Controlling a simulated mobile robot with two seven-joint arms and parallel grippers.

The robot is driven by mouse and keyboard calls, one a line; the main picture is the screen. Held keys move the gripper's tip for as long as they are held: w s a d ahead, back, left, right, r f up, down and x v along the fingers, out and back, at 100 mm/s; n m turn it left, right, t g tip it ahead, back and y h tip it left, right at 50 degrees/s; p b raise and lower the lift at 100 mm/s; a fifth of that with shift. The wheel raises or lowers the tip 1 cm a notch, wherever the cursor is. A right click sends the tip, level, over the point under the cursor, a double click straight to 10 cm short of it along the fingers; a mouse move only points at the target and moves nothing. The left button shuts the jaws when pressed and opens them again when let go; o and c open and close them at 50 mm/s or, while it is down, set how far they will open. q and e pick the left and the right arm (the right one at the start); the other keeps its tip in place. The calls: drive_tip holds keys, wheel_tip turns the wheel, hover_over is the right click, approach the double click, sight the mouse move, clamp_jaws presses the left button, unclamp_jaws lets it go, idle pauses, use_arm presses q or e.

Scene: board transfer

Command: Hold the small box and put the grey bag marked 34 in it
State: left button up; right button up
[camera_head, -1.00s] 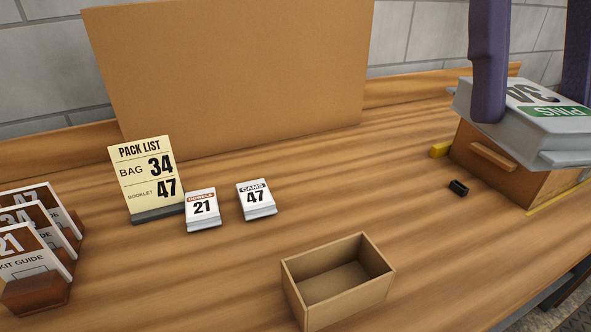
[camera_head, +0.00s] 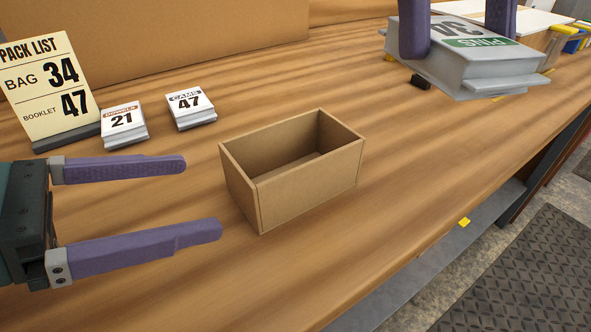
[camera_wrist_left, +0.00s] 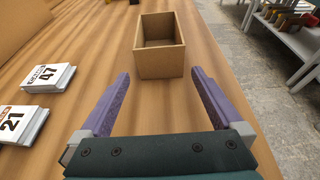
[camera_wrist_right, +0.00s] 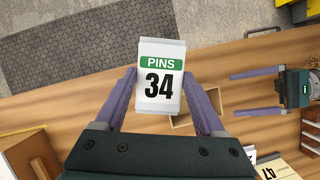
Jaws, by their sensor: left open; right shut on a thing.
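The small box (camera_head: 310,180) is open-topped, empty and upright on the bench, near the middle of the head view. It also shows ahead of the jaws in the left wrist view (camera_wrist_left: 165,63). My left gripper (camera_head: 203,198) is open and empty, just left of the box, with its fingers pointing at it. The grey bag marked 34, labelled PINS (camera_head: 475,52), is at the upper right of the head view. My right gripper (camera_wrist_right: 161,95) is shut on this bag and holds it above the bench. In the right wrist view the bag partly hides the box (camera_wrist_right: 182,121).
A pack list sign (camera_head: 45,85) reads bag 34, booklet 47. Two white packs, marked 21 (camera_head: 123,124) and 47 (camera_head: 190,108), lie left of the box. A small black object (camera_head: 420,82) lies below the held bag. The bench's front edge (camera_head: 450,235) is right of the box.

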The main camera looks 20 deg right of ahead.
sight(237, 187)
use_arm(q)
drive_tip(key=b+x, duration=0.2)
drive_tip(key=x, duration=0.2)
drive_tip(key=shift+d+f, duration=0.2)
drive_tip(key=shift+f, duration=0.1)
use_arm(e)
wheel_tip(237, 187, down, 3)
drive_tip(key=shift+r, duration=0.1)
use_arm(q)
drive_tip(key=x, duration=0.2)
drive_tip(key=shift+w+d, duration=0.15)
drive_tip(key=shift+d, duration=0.2)
use_arm(e)
drive_tip(key=shift+r, duration=0.25)
use_arm(q)
drive_tip(key=shift+w+d+f, duration=0.1)
drive_tip(key=shift+d, duration=0.3)
drive_tip(key=c, duration=0.7)
